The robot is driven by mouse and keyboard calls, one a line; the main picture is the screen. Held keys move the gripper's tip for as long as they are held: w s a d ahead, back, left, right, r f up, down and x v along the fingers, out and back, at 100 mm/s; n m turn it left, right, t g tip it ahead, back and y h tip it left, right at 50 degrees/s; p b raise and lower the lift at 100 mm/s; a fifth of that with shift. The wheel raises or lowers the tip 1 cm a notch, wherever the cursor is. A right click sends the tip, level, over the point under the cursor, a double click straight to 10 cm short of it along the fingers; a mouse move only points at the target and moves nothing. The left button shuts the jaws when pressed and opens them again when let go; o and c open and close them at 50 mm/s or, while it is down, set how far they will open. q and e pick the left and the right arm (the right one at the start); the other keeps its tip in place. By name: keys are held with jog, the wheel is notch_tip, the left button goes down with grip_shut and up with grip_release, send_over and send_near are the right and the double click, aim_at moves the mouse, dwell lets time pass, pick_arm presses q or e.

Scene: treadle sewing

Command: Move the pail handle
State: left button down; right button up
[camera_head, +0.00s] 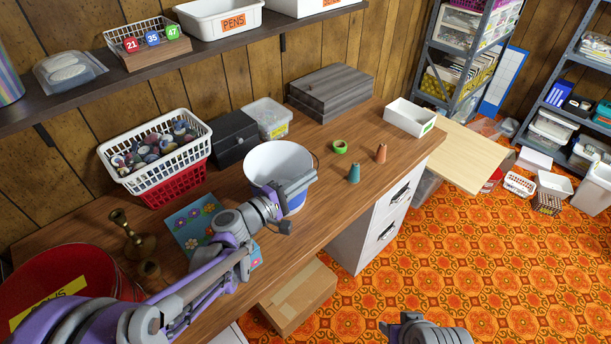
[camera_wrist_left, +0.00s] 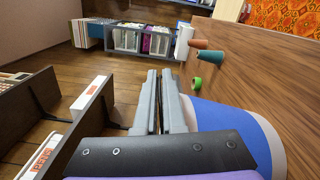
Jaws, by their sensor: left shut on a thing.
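The pail (camera_head: 268,162), white with a blue band, stands on the wooden workbench. Its thin dark handle (camera_head: 317,161) shows in part at the right of the rim. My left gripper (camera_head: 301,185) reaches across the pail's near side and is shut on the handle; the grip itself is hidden. In the left wrist view my gripper's fingers (camera_wrist_left: 160,100) are close together, with the pail (camera_wrist_left: 235,130) right beside them. My right gripper (camera_head: 415,330) shows only in part at the bottom edge; its opening cannot be made out.
On the workbench (camera_head: 335,195), a green tape roll (camera_head: 340,147), a teal cone (camera_head: 354,174) and an orange cone (camera_head: 381,153) stand right of the pail. A black box (camera_head: 234,138) and a white basket (camera_head: 155,150) stand behind and left. A red bucket (camera_head: 75,280) is near left.

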pick_arm(q)
jog(key=shift+f, duration=0.1)
dwell(0.3)
jog(key=c, duration=1)
grip_release()
jog(key=v, duration=1.1)
jog(key=shift+d, duration=0.15)
